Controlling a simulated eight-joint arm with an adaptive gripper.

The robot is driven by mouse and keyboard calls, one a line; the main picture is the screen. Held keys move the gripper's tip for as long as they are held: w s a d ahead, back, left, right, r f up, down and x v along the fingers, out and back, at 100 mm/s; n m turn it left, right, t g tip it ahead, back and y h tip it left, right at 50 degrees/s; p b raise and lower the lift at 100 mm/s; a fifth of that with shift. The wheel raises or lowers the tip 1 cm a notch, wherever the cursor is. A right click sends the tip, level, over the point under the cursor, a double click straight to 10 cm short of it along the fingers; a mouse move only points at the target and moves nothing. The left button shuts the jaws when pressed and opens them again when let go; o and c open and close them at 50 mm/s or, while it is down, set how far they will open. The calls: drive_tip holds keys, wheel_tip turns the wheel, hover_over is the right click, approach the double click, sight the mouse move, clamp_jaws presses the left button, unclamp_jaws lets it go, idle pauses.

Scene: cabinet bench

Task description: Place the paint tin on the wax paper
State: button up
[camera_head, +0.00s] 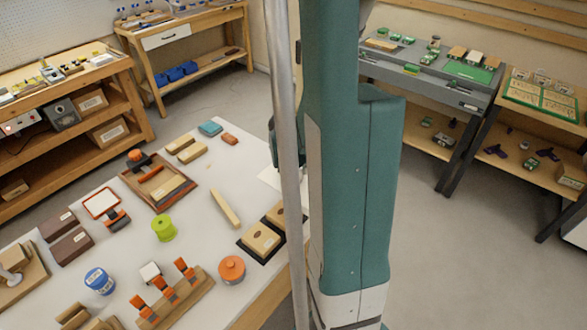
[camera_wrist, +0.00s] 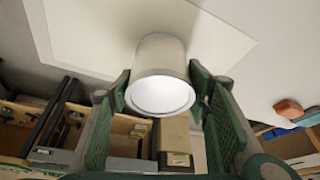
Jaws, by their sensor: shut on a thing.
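The paint tin (camera_wrist: 161,60), a pale metallic cylinder with a bright white round end, sits between the two green fingers of my gripper (camera_wrist: 160,85) in the wrist view. My gripper is shut on it. The wax paper (camera_wrist: 85,30), a pale off-white sheet, lies behind the tin in that view; whether the tin touches it I cannot tell. In the head view a corner of the wax paper (camera_head: 270,178) shows on the white table, beside the pole. There my arm hides the tin and most of the gripper.
The white table (camera_head: 200,230) carries a green spool (camera_head: 163,228), an orange round container (camera_head: 231,269), a blue-and-white tin (camera_head: 99,281), wooden blocks (camera_head: 262,238) on a dark base and a long wooden bar (camera_head: 225,208). The paper's left surroundings are fairly clear.

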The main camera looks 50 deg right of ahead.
drive_tip(key=shift+f, duration=0.15)
drive_tip(key=o, duration=1.1)
drive_tip(key=shift+r, duration=0.2)
drive_tip(key=p+v, duration=0.2)
drive_tip(key=v, duration=1)
drive_tip(key=shift+p, duration=0.3)
drive_tip(key=shift+s+a, duration=0.1)
idle(0.4)
drive_tip(key=w+a+r+n+t, duration=0.25)
drive_tip(key=a+r, duration=0.35)
drive_tip(key=a, duration=0.4)
drive_tip(key=s+a+r+n+t+y, duration=0.1)
drive_tip(key=s+a+r+n, duration=0.1)
drive_tip(key=a, duration=0.8)
drive_tip(key=s+a+r+n+t+y, duration=0.1)
drive_tip(key=a+r+n, duration=0.3)
drive_tip(key=a, duration=0.6)
drive_tip(key=s+a+r+n+t+y, duration=0.1)
drive_tip(key=s+a+r+n+y, duration=0.1)
drive_tip(key=a, duration=0.8)
drive_tip(key=s+r+n, duration=0.1)
drive_tip(key=s+n, duration=0.1)
drive_tip(key=n, duration=0.1)
drive_tip(key=shift+r, duration=0.3)
